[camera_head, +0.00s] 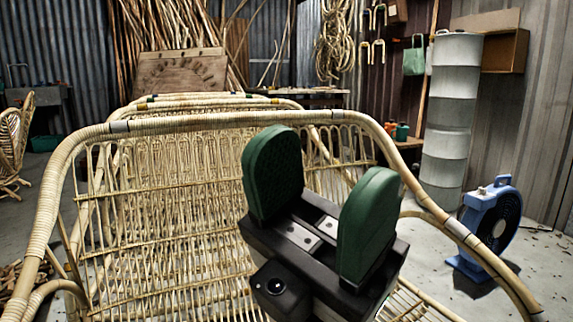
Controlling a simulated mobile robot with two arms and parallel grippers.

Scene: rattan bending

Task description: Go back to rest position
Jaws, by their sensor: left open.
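My left gripper (318,200) is large and close in the middle-right of the head view. Its two green padded fingers stand apart with nothing between them. It is in front of a rattan chair frame (165,126) and hides part of its woven panel. Whether the gripper touches the rattan cannot be told. My right gripper is not in view.
A blue fan (492,222) stands on the floor at the right, beside a tall white cylinder (452,110). A wicker chair (12,150) is at the left edge. Rattan poles (180,25) lean at the back. Bare floor shows at the right.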

